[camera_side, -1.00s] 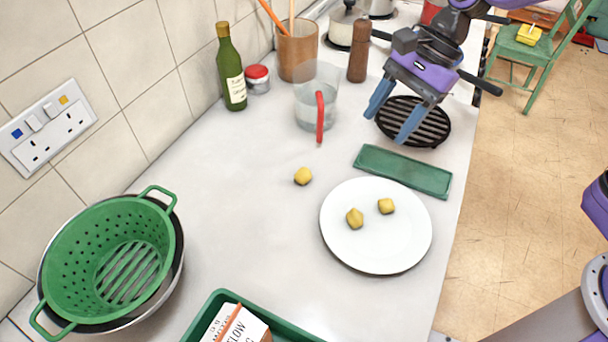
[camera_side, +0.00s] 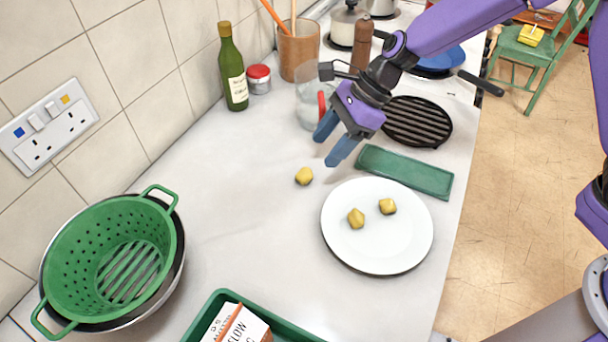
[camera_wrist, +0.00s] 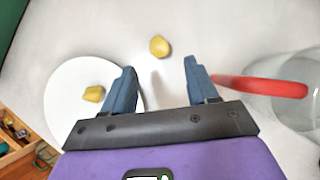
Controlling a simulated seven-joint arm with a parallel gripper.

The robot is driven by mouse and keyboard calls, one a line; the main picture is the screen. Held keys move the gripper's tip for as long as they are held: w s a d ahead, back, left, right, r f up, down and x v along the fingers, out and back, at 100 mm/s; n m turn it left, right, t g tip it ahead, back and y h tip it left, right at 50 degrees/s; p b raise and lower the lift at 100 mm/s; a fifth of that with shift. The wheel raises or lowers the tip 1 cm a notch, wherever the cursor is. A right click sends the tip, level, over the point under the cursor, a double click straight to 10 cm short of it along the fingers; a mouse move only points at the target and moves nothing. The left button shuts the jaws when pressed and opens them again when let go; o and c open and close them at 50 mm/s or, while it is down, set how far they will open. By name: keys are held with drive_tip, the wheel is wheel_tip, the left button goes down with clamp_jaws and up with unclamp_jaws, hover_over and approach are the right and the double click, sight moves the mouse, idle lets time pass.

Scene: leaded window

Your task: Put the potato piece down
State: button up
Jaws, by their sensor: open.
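Two yellow potato pieces, one at the left (camera_side: 356,218) and one at the right (camera_side: 387,206), lie on the white plate (camera_side: 405,250). A third potato piece (camera_side: 304,176) lies on the bare counter, left of the plate. My gripper (camera_side: 328,150) is open and empty, above the counter just behind the loose piece. In the wrist view, that loose piece (camera_wrist: 159,46) shows beyond and between the fingertips (camera_wrist: 160,75), apart from them. One piece (camera_wrist: 94,93) shows on the plate (camera_wrist: 65,90) there, with part of the plate hidden by a finger.
A clear jug (camera_side: 308,108) with a red handle (camera_wrist: 262,86) stands close beside my gripper. A green oblong dish (camera_side: 405,172), a black trivet (camera_side: 418,122), a bottle (camera_side: 232,75) and a green colander (camera_side: 75,250) stand around. The counter's left middle is clear.

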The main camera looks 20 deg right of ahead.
sight(304, 173)
drive_tip(key=shift+x, duration=3.65)
drive_tip(key=shift+a+r, duration=0.1)
drive_tip(key=shift+a, duration=0.05)
drive_tip(key=shift+c, duration=0.3)
clamp_jaws()
drive_tip(key=shift+r, duration=0.1)
